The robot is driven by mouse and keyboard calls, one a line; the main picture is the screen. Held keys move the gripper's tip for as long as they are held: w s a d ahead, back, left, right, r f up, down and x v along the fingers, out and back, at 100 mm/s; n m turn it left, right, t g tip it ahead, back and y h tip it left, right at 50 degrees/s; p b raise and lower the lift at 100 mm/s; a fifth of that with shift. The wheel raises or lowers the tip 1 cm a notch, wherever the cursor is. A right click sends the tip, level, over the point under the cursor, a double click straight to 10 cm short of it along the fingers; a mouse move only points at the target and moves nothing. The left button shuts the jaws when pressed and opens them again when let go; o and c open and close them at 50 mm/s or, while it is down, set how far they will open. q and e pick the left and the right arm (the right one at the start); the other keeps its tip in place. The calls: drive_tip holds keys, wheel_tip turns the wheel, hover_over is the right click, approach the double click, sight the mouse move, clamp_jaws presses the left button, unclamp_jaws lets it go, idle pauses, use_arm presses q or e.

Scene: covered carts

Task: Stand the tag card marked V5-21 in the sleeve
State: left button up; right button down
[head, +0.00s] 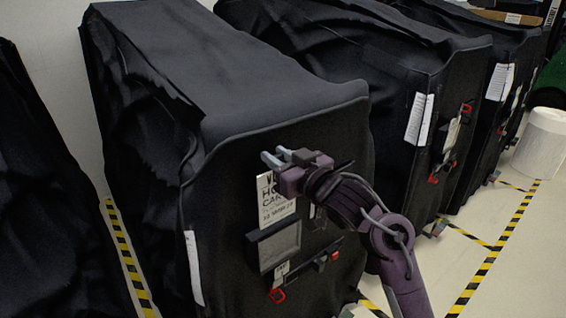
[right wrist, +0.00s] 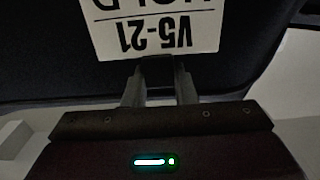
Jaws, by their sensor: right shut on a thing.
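The tag card marked V5-21 (right wrist: 150,32) is white with black print and shows upside down in the right wrist view. In the head view the card (head: 270,207) hangs upright below my right gripper (head: 276,157), in front of the black cart's end face. My right gripper is shut on the card's top edge, and its fingers also show in the right wrist view (right wrist: 160,72). The sleeve (head: 281,246), a grey pocket with a dark frame, is on the cart's end face just below the card. I cannot tell whether the card's lower edge is inside it. My left gripper is not in view.
The covered cart (head: 215,230) fills the middle, with a white label (head: 193,268) at its left edge. A red-ended latch (head: 277,296) sits below the sleeve. More covered carts (head: 405,60) stand right. A white roll (head: 540,143) stands on the floor at far right.

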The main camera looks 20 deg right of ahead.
sight(278, 204)
drive_tip(key=shift+s+f+b, duration=0.1)
drive_tip(key=shift+f+b, duration=0.95)
drive_tip(key=shift+f, duration=0.3)
drive_tip(key=shift+f+b, duration=2.4)
drive_tip(key=shift+f, duration=1.5)
drive_tip(key=shift+f+b, duration=0.65)
drive_tip(key=shift+f, duration=0.3)
drive_tip(key=c, duration=1.1)
unclamp_jaws()
